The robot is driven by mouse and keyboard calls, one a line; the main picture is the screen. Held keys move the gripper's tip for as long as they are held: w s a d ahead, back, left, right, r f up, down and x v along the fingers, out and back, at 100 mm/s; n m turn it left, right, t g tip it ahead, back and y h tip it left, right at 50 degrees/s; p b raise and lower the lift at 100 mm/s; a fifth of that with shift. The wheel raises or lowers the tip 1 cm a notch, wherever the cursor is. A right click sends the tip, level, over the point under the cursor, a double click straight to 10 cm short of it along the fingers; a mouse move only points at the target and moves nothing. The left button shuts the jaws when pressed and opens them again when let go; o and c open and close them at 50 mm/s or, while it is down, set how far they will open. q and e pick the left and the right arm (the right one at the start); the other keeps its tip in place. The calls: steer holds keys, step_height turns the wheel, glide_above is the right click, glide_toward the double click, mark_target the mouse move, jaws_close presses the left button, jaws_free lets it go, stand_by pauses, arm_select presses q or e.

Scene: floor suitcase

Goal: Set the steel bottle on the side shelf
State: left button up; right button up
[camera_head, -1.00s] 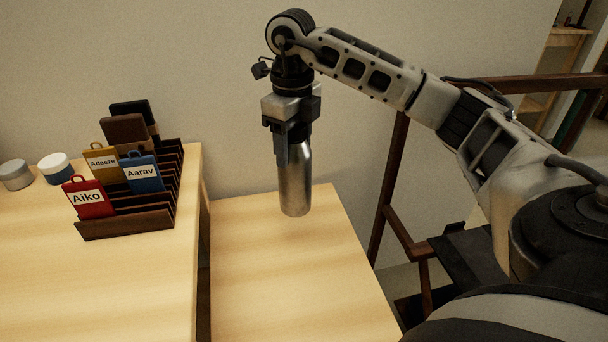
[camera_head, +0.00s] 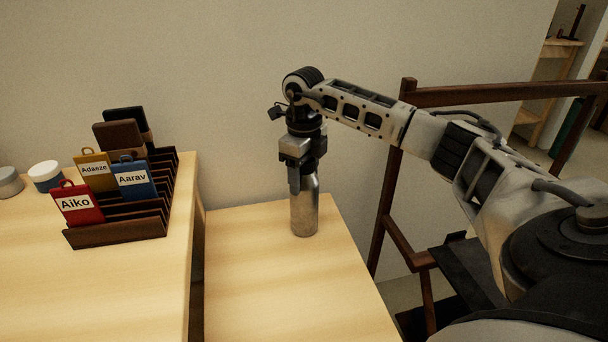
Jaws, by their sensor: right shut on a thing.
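The steel bottle (camera_head: 305,212) is upright over the far part of the side shelf (camera_head: 285,285), a light wooden surface right of the table. Its base appears to be at or very near the shelf top; I cannot tell for sure if it touches. My right gripper (camera_head: 305,180) points down and is shut on the upper part of the bottle, hiding its top. My left gripper is not in view.
The table (camera_head: 90,285) on the left holds a dark slotted rack (camera_head: 120,232) with name tags, including a red one (camera_head: 77,204), and two small jars (camera_head: 45,176). A gap separates table and shelf. A dark wooden frame (camera_head: 386,205) stands right of the shelf. The shelf's front is clear.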

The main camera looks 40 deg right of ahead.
steer(key=shift+f, duration=0.1)
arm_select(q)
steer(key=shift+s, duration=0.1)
arm_select(e)
steer(key=o, duration=1.4)
steer(key=shift+o, duration=0.2)
step_height(320, 180, up, 6)
steer(key=shift+f+p, duration=0.1)
steer(key=shift+p, duration=0.65)
step_height(320, 180, up, 6)
steer(key=shift+f+p, duration=0.15)
steer(key=shift+p, duration=0.45)
steer(key=shift+r, duration=0.45)
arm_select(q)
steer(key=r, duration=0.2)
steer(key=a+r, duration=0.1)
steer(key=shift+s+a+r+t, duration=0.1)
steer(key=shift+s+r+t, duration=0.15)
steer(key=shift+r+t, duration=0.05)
